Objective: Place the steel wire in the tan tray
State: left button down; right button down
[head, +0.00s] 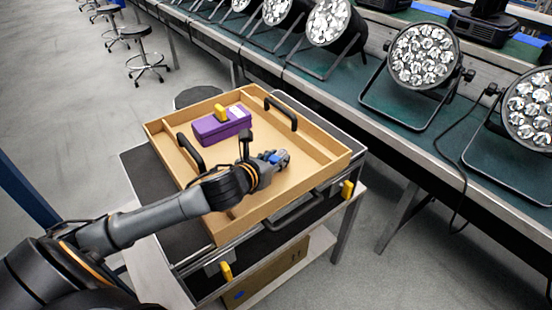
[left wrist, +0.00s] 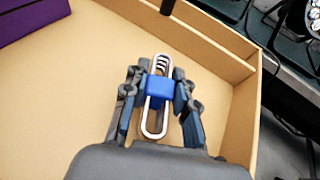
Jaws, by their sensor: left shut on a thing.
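The steel wire (left wrist: 150,125) is a long silver loop with a blue block around its middle and a coiled part near its far end. My left gripper (left wrist: 160,82) is shut on it at the blue block, one finger on each side. In the head view the left gripper (head: 281,158) is over the inside of the tan tray (head: 182,219), toward its right part, with the blue block just showing. The tray's bare floor also fills much of the left wrist view (left wrist: 60,90). I cannot tell whether the wire touches the floor. My right gripper is not in view.
A purple box (head: 208,131) with a yellow part on top is in the tray's back left. Black handles (head: 281,113) stand on the tray's sides. The tray sits on a cart (head: 140,172). Stage lights (head: 423,57) line a green bench on the right.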

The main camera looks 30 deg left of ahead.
pick_arm(q)
jog(key=shift+f, duration=0.15)
jog(key=c, duration=1.1)
grip_release()
jog(key=shift+o, duration=0.2)
jog(key=shift+r, duration=0.2)
jog(key=shift+s, duration=0.35)
jog(key=v, duration=0.9)
jog(key=shift+s+r+p, duration=0.1)
jog(key=shift+r+p, duration=0.05)
jog(key=shift+p, duration=0.2)
jog(key=shift+p+v, duration=0.45)
jog(key=shift+v, duration=0.6)
